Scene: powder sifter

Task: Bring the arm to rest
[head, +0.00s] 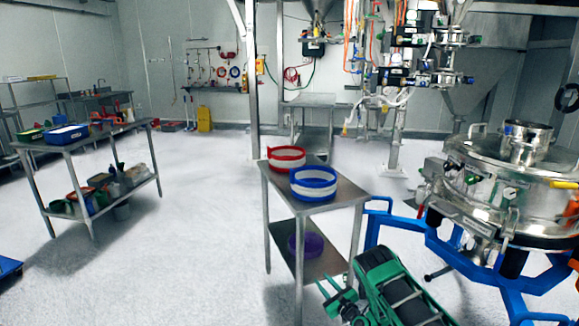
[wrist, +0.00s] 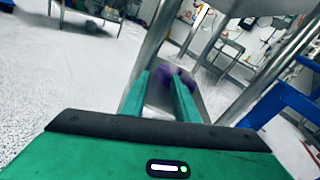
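My green gripper (head: 331,287) is low in front of the small steel table (head: 318,195), near its lower shelf and right front leg. In the wrist view its two fingers (wrist: 162,88) stand apart with nothing held between them. A purple round item (head: 306,245) lies on the lower shelf. It also shows beyond the fingers in the wrist view (wrist: 176,74), partly hidden by them. My green arm runs down to the bottom edge of the head view.
A red ring (head: 286,152) and a blue ring (head: 314,176) sit on the table top. The steel sifter (head: 490,185) on its blue frame (head: 440,243) stands close on the right. Open floor lies left, before a loaded workbench (head: 95,140).

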